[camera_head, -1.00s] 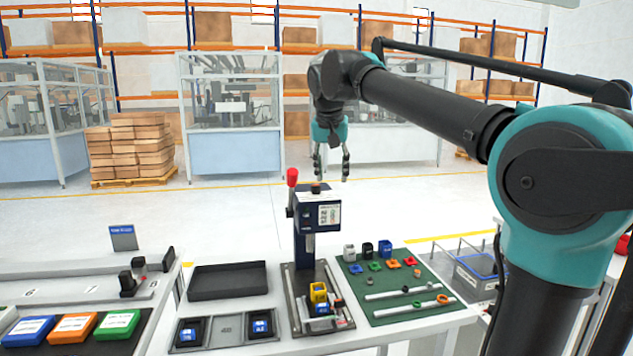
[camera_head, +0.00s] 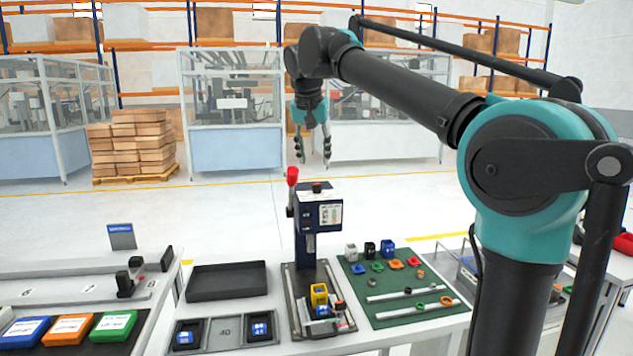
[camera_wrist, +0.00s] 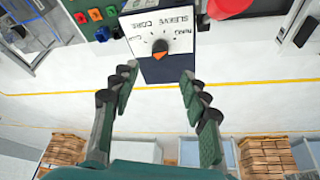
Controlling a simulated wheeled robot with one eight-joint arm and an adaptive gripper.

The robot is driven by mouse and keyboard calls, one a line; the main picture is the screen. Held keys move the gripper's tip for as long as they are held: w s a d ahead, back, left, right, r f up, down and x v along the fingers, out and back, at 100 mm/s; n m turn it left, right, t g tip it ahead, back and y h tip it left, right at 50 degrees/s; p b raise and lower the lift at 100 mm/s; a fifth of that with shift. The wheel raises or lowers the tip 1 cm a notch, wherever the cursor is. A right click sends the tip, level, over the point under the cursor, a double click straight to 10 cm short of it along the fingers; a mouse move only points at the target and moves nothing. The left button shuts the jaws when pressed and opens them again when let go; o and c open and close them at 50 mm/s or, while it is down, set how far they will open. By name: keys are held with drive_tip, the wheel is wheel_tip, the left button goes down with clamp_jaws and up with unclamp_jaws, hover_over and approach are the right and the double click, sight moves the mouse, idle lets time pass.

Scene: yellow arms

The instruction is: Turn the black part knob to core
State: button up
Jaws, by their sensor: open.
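The black part knob (camera_wrist: 160,46) sits on the white label plate of the press head (camera_wrist: 150,20) in the wrist view. An orange mark shows on its lower side in that picture. Labels printed around it appear upside down; I can read "CORE" and "SLEEVE", while the others are hard to read. In the head view the knob is a small dark spot on top of the blue press (camera_head: 317,212). My gripper (camera_head: 313,163) is open and empty, above and behind the press. In the wrist view its fingers (camera_wrist: 155,85) stand apart, short of the knob and not touching it.
A red lever ball (camera_head: 292,174) stands beside the press head, and shows large in the wrist view (camera_wrist: 228,7). A green mat (camera_head: 400,290) with small parts lies right of the press. A black tray (camera_head: 228,281) lies left. The air around my gripper is clear.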

sight(317, 184)
drive_tip(key=x, duration=0.9)
clamp_jaws()
